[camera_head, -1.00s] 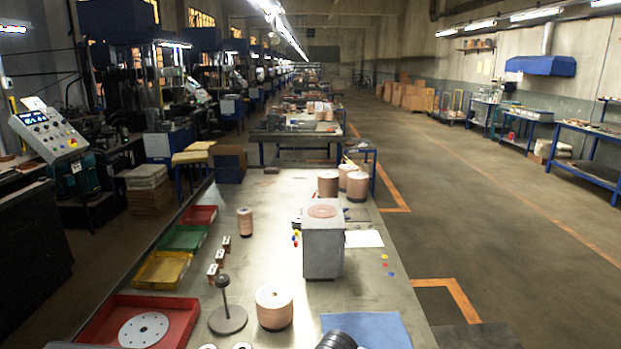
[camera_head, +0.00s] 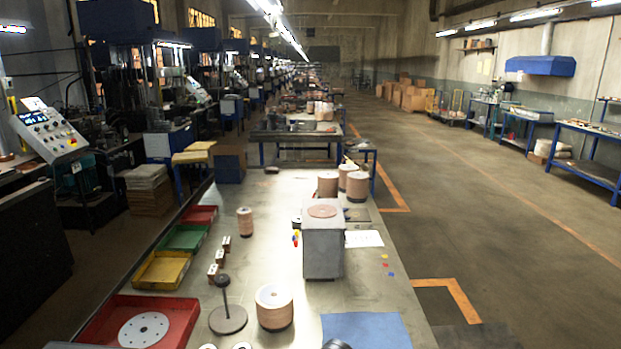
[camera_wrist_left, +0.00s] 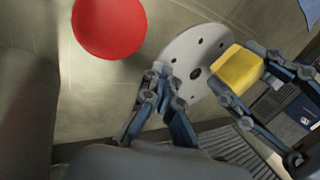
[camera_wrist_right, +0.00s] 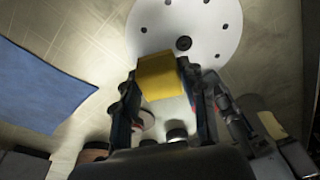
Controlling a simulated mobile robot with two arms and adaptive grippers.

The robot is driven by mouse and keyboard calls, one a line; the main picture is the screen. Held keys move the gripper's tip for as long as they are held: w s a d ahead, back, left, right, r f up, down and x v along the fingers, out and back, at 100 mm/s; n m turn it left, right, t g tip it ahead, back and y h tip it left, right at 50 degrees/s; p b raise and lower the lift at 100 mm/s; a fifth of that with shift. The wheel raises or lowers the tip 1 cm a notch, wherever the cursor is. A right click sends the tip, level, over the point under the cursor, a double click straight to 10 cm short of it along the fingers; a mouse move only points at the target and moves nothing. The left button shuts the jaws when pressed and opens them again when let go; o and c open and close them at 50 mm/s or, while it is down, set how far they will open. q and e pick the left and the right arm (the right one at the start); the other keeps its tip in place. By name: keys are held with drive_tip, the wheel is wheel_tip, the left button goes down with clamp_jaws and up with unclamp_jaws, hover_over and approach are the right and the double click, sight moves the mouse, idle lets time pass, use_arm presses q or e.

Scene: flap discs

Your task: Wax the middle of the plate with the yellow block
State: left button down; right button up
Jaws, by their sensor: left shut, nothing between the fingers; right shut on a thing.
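The plate, a white disc with a dark centre hole and a ring of small holes, lies below both grippers in the left wrist view (camera_wrist_left: 205,50) and right wrist view (camera_wrist_right: 195,25). My right gripper (camera_wrist_right: 157,75) is shut on the yellow block (camera_wrist_right: 162,82). My left gripper (camera_wrist_left: 158,82) is shut and empty at the plate's rim. Neither gripper's fingers show in the head view.
A red round thing (camera_wrist_left: 108,25) is near my left gripper. A blue cloth (camera_wrist_right: 38,85) lies left in the right wrist view. In the head view, a red tray (camera_head: 88,335) holds another white holed disc (camera_head: 143,330); a dark stand (camera_head: 228,318) and disc stack (camera_head: 274,308) are nearby.

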drive_tip(key=shift+f, duration=1.2)
drive_tip(key=shift+s+a+r, duration=0.1)
drive_tip(key=shift+s, duration=3.5)
drive_tip(key=shift+w, duration=3.6)
drive_tip(key=shift+s, duration=1.85)
drive_tip(key=shift+s+f, duration=0.15)
drive_tip(key=shift+s, duration=0.75)
drive_tip(key=shift+s+f, duration=0.1)
drive_tip(key=shift+s, duration=0.8)
drive_tip(key=shift+w+r, duration=0.2)
drive_tip(key=shift+w, duration=3.5)
drive_tip(key=shift+s+f, duration=0.15)
drive_tip(key=shift+s, duration=1.7)
drive_tip(key=shift+s+f, duration=0.1)
drive_tip(key=shift+s, duration=1.75)
drive_tip(key=shift+w+r, duration=0.15)
drive_tip(key=shift+w, duration=1.7)
drive_tip(key=shift+w+r, duration=0.15)
drive_tip(key=shift+w, duration=1.7)
